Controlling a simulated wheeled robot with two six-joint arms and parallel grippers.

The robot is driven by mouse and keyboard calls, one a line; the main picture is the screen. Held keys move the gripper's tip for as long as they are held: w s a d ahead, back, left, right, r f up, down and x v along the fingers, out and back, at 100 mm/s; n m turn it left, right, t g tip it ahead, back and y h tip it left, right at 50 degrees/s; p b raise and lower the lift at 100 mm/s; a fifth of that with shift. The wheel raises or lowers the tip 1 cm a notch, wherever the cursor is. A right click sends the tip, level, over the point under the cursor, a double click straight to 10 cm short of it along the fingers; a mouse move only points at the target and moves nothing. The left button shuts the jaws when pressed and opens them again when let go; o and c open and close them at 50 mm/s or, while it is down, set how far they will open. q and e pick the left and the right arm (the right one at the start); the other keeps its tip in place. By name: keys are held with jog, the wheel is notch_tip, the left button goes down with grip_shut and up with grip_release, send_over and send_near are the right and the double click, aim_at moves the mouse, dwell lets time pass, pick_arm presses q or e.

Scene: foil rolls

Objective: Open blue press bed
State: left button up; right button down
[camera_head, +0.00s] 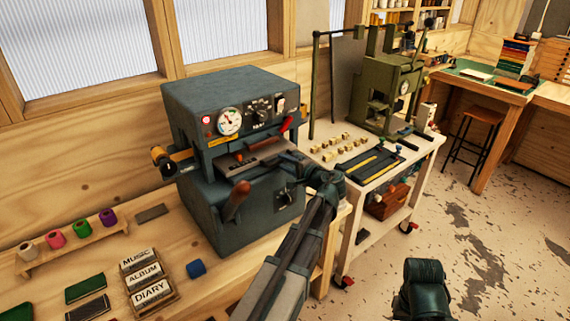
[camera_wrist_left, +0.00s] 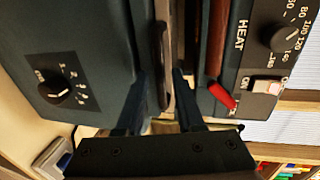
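The blue-grey press (camera_head: 240,105) stands on the wooden bench, with a gauge, a dial and a red lever on its upper front. Its bed (camera_head: 238,163) is a plate in the slot between the upper housing and the lower body. My left gripper (camera_head: 270,158) reaches into the front of this slot. In the left wrist view my left gripper (camera_wrist_left: 160,85) has its fingers apart, one on each side of the dark bed edge (camera_wrist_left: 163,60). Contact cannot be told. A dark end of my right arm (camera_head: 424,285) shows at the bottom; its fingers are not clear.
A wooden-handled lever (camera_head: 237,200) is on the press front. Thread spools (camera_head: 55,238), a type tray (camera_head: 148,283) and a blue block (camera_head: 196,268) lie on the bench. A cart (camera_head: 385,190) with a green press (camera_head: 385,85) stands at right.

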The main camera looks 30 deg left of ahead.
pick_arm(q)
grip_shut()
dwell(1.2)
